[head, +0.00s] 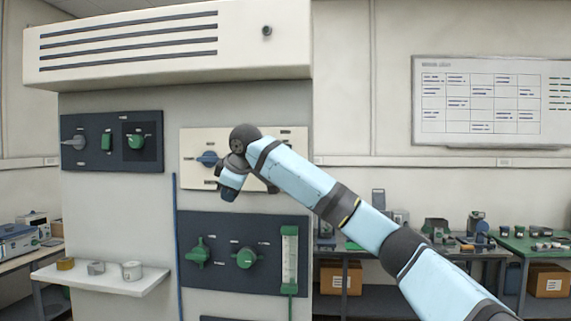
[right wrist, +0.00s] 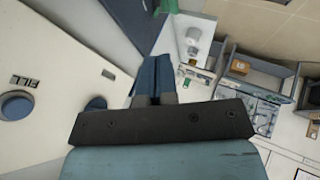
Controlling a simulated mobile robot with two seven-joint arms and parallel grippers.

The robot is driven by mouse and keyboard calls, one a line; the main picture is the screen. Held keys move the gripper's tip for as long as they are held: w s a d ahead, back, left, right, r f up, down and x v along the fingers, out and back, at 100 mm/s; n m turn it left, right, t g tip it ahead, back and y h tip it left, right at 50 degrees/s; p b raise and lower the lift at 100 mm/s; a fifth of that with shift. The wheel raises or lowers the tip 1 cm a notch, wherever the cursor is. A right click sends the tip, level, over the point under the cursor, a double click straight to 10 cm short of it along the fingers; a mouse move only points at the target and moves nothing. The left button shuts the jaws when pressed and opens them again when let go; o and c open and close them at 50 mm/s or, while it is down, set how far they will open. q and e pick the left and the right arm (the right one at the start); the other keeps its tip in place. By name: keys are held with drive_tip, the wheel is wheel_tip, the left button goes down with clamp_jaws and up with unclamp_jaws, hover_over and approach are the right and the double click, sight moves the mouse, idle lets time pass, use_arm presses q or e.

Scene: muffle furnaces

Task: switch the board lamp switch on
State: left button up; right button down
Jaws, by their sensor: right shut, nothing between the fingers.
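The labels in the head view are too small to read, so I cannot tell which control is the board lamp switch. The cream panel (head: 286,144) carries a blue knob (head: 208,159) at its left; my right arm hides much of the panel. In the right wrist view, the panel (right wrist: 60,50) shows a "FILL" label, a round blue button (right wrist: 15,105) and a second blue control (right wrist: 96,103) close beside my gripper. My right gripper (right wrist: 157,65) is shut and empty, in front of the panel; I cannot tell whether it touches anything. My left gripper is out of view.
A dark panel (head: 72,155) at upper left holds a grey knob and green controls. A lower dark panel (head: 222,222) has green valves and a flow tube (head: 290,255). A white shelf (head: 100,283) holds small rolls and a cup. Benches with equipment stand at right.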

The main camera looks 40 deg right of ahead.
drive_tip(key=s+d+r+m, duration=0.1)
drive_tip(key=s+d+r, duration=0.4)
drive_tip(key=r, duration=0.4)
drive_tip(key=s+d+r, duration=0.6)
drive_tip(key=s+r, duration=0.1)
drive_tip(key=r, duration=0.2)
drive_tip(key=shift+s+d+m+g, duration=0.15)
drive_tip(key=shift+m+g, duration=0.15)
drive_tip(key=shift+m, duration=0.1)
use_arm(q)
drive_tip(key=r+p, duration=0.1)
drive_tip(key=p, duration=0.1)
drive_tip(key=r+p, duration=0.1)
drive_tip(key=p, duration=0.1)
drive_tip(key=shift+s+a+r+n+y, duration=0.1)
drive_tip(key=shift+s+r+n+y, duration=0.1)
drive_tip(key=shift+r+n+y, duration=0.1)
use_arm(e)
drive_tip(key=w+d+f, duration=0.4)
drive_tip(key=w+f, duration=0.4)
drive_tip(key=shift+d+f, duration=0.2)
drive_tip(key=shift+f, duration=0.2)
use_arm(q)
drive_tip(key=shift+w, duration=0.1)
